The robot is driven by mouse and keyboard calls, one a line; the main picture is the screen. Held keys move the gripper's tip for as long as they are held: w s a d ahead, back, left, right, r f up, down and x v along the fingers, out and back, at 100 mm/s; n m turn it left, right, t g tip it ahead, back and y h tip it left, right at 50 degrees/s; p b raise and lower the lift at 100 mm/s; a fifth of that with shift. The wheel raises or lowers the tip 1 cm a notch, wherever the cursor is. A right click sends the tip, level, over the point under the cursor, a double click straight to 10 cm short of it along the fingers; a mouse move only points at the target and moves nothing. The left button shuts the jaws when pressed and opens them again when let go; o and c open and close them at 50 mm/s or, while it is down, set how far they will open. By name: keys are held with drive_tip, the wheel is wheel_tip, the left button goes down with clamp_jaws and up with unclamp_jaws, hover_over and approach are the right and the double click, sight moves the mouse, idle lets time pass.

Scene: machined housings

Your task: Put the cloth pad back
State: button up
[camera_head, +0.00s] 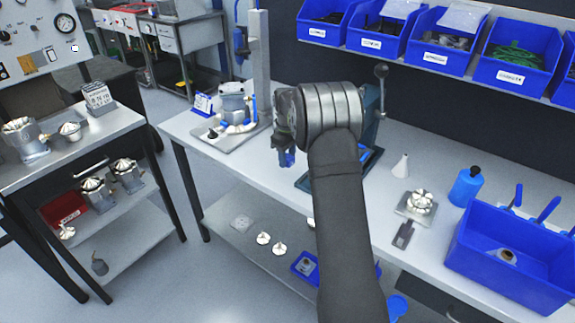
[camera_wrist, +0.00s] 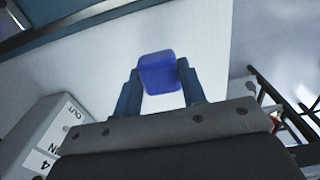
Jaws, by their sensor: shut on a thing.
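My gripper (camera_wrist: 160,76) is shut on a small blue block with rounded edges, which I take to be the cloth pad (camera_wrist: 160,72). The pad sits between the two dark blue fingertips in the wrist view, with a pale surface behind it. In the head view my gripper (camera_head: 287,152) hangs over the middle of the white bench, left of a dark press-like stand. Only a little blue shows at its end there, and I cannot tell pad from fingers. My arm hides part of the bench and the stand.
A fixture with blue and white parts (camera_head: 235,112) stands on the bench to the left. On the right are a white cone (camera_head: 400,166), a blue bottle (camera_head: 466,186), a metal part on a plate (camera_head: 420,203) and a blue crate (camera_head: 505,277). Bench between fixture and stand looks clear.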

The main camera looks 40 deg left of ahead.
sight(288, 157)
drive_tip(key=shift+f, duration=1.75)
drive_tip(key=shift+f, duration=0.15)
drive_tip(key=o, duration=0.9)
wheel_tip(288, 157, up, 12)
drive_tip(key=shift+r, duration=0.2)
wheel_tip(288, 157, down, 12)
drive_tip(key=shift+r, duration=1.7)
